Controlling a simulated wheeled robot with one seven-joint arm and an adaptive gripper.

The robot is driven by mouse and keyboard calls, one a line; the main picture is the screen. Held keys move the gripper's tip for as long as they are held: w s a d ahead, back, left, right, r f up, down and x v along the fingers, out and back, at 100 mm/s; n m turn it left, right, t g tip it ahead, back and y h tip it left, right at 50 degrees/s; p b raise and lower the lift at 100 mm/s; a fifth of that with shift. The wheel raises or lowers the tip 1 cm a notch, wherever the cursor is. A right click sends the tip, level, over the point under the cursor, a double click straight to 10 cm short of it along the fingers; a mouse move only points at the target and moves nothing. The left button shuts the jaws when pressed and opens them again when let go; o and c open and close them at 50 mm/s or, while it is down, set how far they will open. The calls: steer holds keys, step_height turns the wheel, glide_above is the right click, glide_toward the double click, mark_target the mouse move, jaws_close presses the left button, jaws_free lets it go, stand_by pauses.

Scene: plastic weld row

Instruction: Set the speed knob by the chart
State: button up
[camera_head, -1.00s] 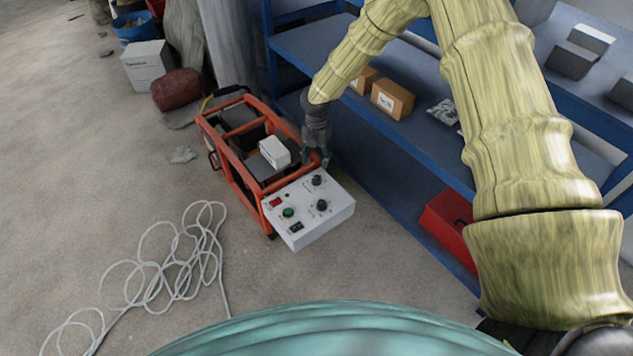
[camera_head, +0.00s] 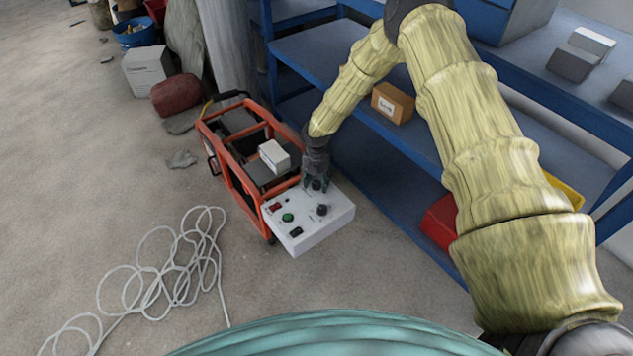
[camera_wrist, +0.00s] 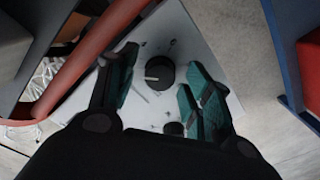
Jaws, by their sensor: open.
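A white control panel (camera_head: 325,226) sits at the front end of an orange-framed machine (camera_head: 236,186) on the floor. It carries a black knob nearer its front (camera_head: 322,210) and another black knob at its back (camera_head: 316,185). My gripper (camera_head: 316,187) is open over the back knob. In the wrist view the panel (camera_wrist: 201,50) lies below my gripper (camera_wrist: 160,88), and a black knob with a pale pointer line (camera_wrist: 160,72) shows between the open fingers. A second dark knob (camera_wrist: 174,128) is partly hidden by my gripper. The chart cannot be made out.
A blue shelf unit (camera_head: 375,195) stands close on the right, with a cardboard box (camera_head: 393,103) and a red bin (camera_head: 438,222). A small white box (camera_head: 274,156) sits on the machine. Loose white cable (camera_head: 165,270) lies on the floor at left.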

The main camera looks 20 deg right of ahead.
steer(key=c, duration=1)
steer(key=shift+c, duration=0.2)
